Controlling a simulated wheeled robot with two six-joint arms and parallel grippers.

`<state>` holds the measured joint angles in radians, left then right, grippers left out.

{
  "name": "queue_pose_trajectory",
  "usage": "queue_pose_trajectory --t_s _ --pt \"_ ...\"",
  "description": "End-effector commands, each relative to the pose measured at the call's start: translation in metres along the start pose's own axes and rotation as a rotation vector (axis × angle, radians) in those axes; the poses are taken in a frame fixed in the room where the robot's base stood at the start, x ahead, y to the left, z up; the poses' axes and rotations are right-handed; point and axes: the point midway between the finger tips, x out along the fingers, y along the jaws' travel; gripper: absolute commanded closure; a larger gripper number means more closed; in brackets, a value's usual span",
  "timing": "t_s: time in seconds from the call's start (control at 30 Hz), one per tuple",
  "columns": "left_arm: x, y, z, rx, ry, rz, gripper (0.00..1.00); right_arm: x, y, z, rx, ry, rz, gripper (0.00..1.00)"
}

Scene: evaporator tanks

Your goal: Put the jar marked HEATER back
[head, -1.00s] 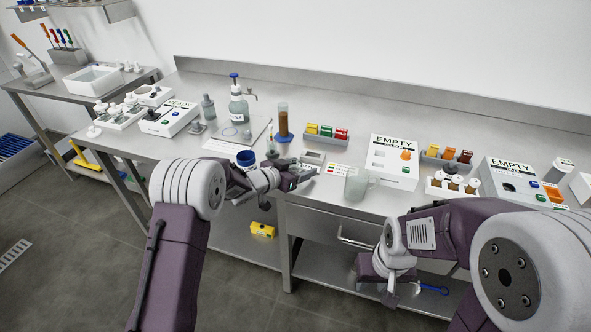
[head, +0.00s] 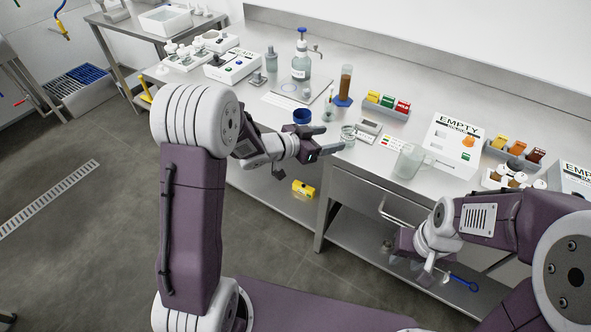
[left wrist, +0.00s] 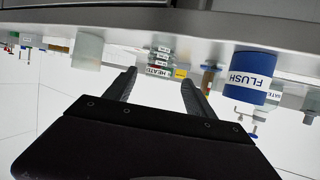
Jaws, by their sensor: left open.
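The left wrist view is upside down. A small clear jar (head: 348,135) stands at the table's front edge in the head view. In the left wrist view a label reading HEATER (left wrist: 159,71) shows between the fingertips, apparently on this jar. My left gripper (head: 331,139) is open, its fingers pointing at the jar from the left, a short gap away.
A clear beaker (head: 409,162) stands right of the jar, by a white box marked EMPTY (head: 453,147). Behind are a grey rack of coloured blocks (head: 386,106), a brown-filled cylinder (head: 345,85) and a pump bottle (head: 301,65). A drawer handle (head: 400,212) sticks out below.

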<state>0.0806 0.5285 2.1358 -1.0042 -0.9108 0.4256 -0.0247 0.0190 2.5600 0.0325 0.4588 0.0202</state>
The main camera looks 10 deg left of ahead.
Motion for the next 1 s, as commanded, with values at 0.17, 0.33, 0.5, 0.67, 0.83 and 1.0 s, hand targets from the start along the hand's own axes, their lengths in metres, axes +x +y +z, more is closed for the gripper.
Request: queue_pose_trajectory --t_s 0.17,0.33,0.5,0.67,0.83,1.0 --pt "-0.037 -0.036 0.037 -0.066 -0.229 -0.269 0.36 0.000 0.000 0.000 0.000 0.000 0.000 0.64" --pt "-0.147 -0.010 0.130 -0.338 -0.707 -0.510 0.36 0.000 0.000 0.000 0.000 0.000 0.000 0.64" --pt "-0.214 0.067 0.173 -0.570 -0.995 -0.478 0.36 0.000 0.000 0.000 0.000 0.000 0.000 0.64" --pt "-0.227 0.087 0.179 -0.624 -1.054 -0.453 0.36 0.000 0.000 0.000 0.000 0.000 0.000 0.64" --pt "-0.226 0.087 0.178 -0.623 -1.053 -0.454 0.36 -0.001 0.000 0.000 0.000 0.000 0.000 0.64" --pt "-0.239 0.086 0.143 -0.623 -1.052 -0.455 0.36 -0.038 -0.001 -0.004 0.000 0.000 0.000 0.64"
